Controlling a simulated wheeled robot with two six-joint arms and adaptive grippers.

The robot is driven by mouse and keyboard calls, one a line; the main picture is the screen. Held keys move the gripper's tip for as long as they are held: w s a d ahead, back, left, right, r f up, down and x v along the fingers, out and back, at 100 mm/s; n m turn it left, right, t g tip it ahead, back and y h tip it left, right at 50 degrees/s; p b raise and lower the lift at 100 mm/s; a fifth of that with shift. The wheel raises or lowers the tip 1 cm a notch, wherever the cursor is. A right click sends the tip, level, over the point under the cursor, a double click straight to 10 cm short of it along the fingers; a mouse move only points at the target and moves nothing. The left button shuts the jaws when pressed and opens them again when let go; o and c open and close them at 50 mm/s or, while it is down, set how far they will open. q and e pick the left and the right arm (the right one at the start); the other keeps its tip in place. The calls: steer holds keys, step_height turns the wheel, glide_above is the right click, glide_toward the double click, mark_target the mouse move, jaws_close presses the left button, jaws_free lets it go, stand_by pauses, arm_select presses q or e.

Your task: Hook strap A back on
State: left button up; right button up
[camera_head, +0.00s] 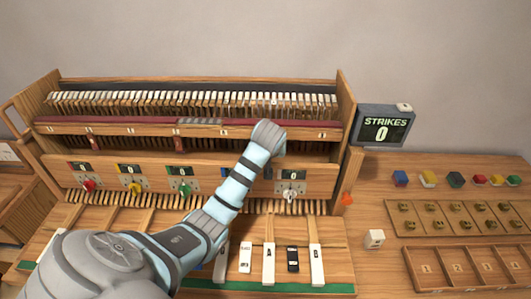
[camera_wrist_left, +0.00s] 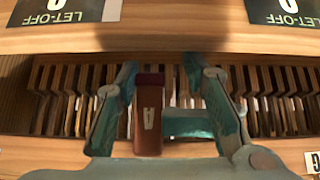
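A dark red block or tab (camera_wrist_left: 148,118) with a white mark, which looks like an upside-down A, stands between the fingers of my left gripper (camera_wrist_left: 160,72) in the left wrist view. The fingers are apart. The left finger is close beside the tab, and a teal bar on the right reaches toward it; I cannot tell whether either touches. In the head view my left arm's wrist end is at the red rail (camera_head: 100,129), and it hides the gripper and the tab. Two similar dark red tabs hang below the rail, one (camera_head: 96,142) at left and one (camera_head: 178,143) mid-left. My right gripper is not in view.
A row of hammers (camera_head: 190,100) lies above the rail. A panel below carries coloured knobs and number displays, including a green knob (camera_head: 184,188). At right are a strikes display (camera_head: 382,130) reading 0, coloured blocks and a compartment tray (camera_head: 470,248). Keys lie in front.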

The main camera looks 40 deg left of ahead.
arm_select(q)
steer(key=shift+o, duration=0.2)
steer(key=shift+w+d+r, duration=0.15)
steer(key=shift+d+r, duration=0.05)
steer(key=shift+d, duration=0.25)
steer(key=shift+a+f, duration=0.1)
steer(key=shift+f, duration=0.05)
steer(key=v, duration=0.7)
steer(key=shift+r, duration=0.25)
steer(key=shift+a+f, duration=0.1)
steer(key=shift+s, duration=0.25)
